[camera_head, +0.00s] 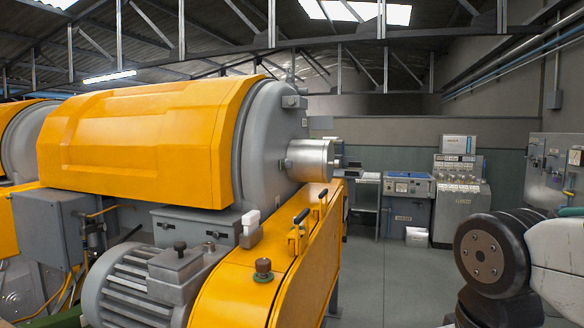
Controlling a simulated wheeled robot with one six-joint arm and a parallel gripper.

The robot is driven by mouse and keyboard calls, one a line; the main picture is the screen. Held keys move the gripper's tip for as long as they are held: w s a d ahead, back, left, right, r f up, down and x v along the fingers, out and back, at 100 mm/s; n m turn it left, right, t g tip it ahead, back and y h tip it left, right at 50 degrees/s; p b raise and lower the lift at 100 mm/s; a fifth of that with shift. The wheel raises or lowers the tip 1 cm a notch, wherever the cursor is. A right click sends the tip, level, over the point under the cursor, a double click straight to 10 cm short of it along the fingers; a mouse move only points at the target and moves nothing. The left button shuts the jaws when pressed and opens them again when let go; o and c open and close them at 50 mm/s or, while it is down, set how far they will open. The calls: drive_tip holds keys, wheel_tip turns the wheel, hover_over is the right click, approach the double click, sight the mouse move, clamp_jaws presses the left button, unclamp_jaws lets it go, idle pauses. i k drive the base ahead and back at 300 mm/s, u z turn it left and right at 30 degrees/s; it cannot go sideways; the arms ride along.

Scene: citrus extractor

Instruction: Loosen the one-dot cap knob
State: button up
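Several small knobs show on the machine, and I cannot make out dots on any of them, so I cannot tell which is the one-dot cap knob. A dark knob (263,268) with a wider base stands upright on the orange guard. A black knob (180,246) and a smaller dark one (210,247) sit on the grey box above the motor. Parts of my arm, dark and pale, show at the right edge, well away from the knobs. My gripper's fingers are not in view.
The orange extractor (140,135) fills the left, with a steel shaft (310,160) jutting right. Black-handled orange clamps (296,235) rise from the guard (290,268). A ribbed motor (125,290) lies below. Grey floor (385,275) is open to the right; control cabinets (458,195) stand behind.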

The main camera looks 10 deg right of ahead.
sight(288, 165)
drive_tip(key=k, duration=0.6)
drive_tip(key=z, duration=0.85)
drive_tip(key=i, duration=1.75)
drive_tip(key=u, duration=0.7)
